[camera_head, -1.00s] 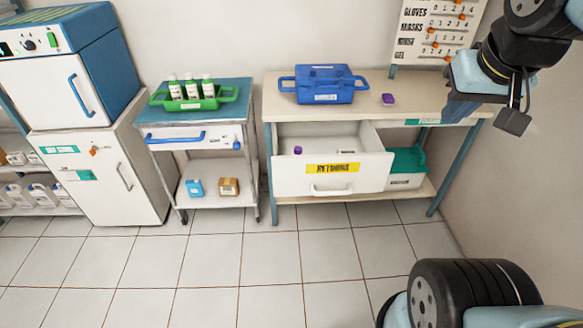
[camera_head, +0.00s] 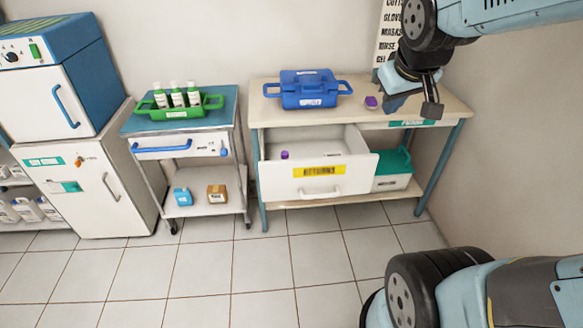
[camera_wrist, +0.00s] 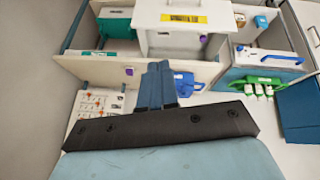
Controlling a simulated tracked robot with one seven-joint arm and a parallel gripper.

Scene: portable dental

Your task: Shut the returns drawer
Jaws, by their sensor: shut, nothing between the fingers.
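The returns drawer (camera_head: 350,178) stands pulled out from the wooden-topped bench (camera_head: 440,110), with a yellow label and a pale handle (camera_head: 318,191) on its front. Inside it a small purple item (camera_head: 285,155) shows at the left. In the wrist view the picture is turned over, and the drawer (camera_wrist: 170,42) lies at the top, beyond the fingers. My gripper (camera_head: 393,102) is over the right end of the bench top, apart from the drawer front. In the wrist view my gripper (camera_wrist: 160,66) has its blue fingers together and empty.
A blue case (camera_head: 310,100) and a purple item (camera_head: 371,102) are on the bench. A teal bin (camera_head: 392,165) sits right of the drawer. A cart (camera_head: 186,120) with a green bottle carrier (camera_head: 180,113) stands left. The tiled floor in front is clear.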

